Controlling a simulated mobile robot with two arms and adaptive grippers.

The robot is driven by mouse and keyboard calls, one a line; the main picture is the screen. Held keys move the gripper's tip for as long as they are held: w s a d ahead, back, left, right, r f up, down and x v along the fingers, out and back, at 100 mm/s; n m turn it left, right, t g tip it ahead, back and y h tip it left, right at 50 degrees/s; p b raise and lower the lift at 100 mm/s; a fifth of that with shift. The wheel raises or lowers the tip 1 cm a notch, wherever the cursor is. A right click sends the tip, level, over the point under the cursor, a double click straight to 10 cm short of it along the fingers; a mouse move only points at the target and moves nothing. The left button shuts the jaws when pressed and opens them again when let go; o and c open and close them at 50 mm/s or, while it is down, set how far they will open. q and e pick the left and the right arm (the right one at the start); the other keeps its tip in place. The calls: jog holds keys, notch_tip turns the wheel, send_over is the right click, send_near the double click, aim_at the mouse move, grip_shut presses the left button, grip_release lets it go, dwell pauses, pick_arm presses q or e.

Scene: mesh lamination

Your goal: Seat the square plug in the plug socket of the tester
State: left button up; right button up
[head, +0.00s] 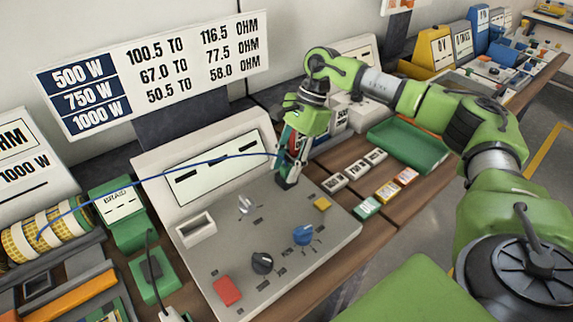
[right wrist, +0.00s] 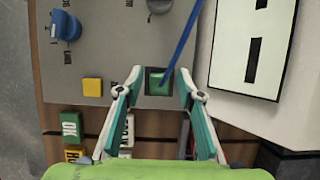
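The square plug (right wrist: 157,81) shows as a green square with a dark rim between my right fingertips in the right wrist view, and a blue cable runs from it. My right gripper (head: 287,184) points down over the back right of the grey tester (head: 340,232); it also shows in the right wrist view (right wrist: 158,78). The plug socket cannot be made out under the plug, and I cannot tell how deep the plug sits. My left gripper is not in view.
A yellow button (head: 322,203) sits close by on the panel. A blue knob (head: 303,235), black knob (head: 262,263) and red button (head: 227,291) stand nearer the front. The blue cable (head: 160,175) stretches across from the yellow spool (head: 55,228). A green tray (head: 408,146) lies behind right.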

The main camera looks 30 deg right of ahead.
dwell(0.3)
jog(key=v, duration=1.2)
